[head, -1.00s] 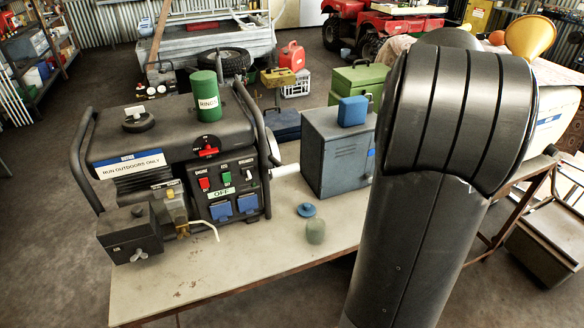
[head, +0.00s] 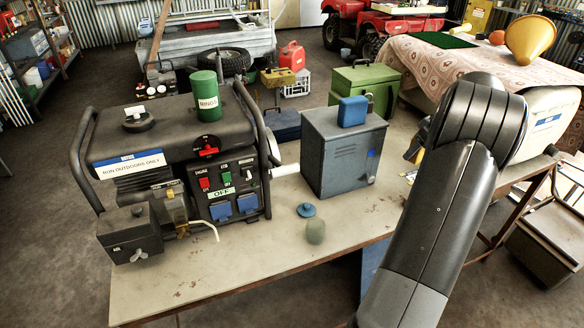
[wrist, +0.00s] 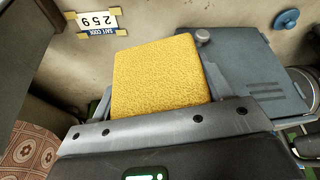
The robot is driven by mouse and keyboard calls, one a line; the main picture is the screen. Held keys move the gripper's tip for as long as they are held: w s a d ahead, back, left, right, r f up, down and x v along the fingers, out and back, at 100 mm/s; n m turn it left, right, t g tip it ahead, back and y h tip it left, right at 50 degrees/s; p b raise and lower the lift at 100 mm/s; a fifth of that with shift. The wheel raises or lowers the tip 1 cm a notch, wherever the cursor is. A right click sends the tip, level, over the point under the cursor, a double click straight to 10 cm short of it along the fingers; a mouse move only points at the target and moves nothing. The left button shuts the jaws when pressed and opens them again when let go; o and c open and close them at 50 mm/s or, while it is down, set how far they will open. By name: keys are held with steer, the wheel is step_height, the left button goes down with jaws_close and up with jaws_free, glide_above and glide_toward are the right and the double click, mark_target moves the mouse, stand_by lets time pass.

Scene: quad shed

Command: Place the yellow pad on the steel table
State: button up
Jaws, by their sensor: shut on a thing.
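The yellow pad (wrist: 158,75) is a square, rough-textured block. In the wrist view my gripper (wrist: 160,98) is shut on it, with grey fingers at its sides. In the head view a small bit of yellow (head: 416,164) shows beside my gripper (head: 413,150), mostly hidden behind my arm. The pale, rust-marked table, which I take as the steel table (head: 270,270), lies below and carries the generator. The pad appears above the table's right part, beside the grey cabinet. I cannot tell how high it is.
The grey vented cabinet (head: 340,155) stands close to my gripper, with a blue can (head: 352,111) on top. The generator (head: 180,150) fills the table's left. A blue cap (head: 306,210) and a greenish jar (head: 316,232) stand mid-table. A label reading 259 (wrist: 97,22) lies on the table.

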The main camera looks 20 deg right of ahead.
steer(key=d+f+n+y, duration=0.2)
steer(key=d+f+n, duration=0.3)
steer(key=d, duration=0.1)
steer(key=n+g, duration=0.1)
glide_above(389, 175)
steer(key=s, duration=0.1)
steer(key=f, duration=0.7)
steer(key=shift+s+d+f, duration=0.15)
steer(key=shift+d+f, duration=0.1)
steer(key=shift+d, duration=0.15)
steer(key=shift+f, duration=2.05)
steer(key=shift+f, duration=0.2)
steer(key=o, duration=0.9)
steer(key=shift+o, duration=0.2)
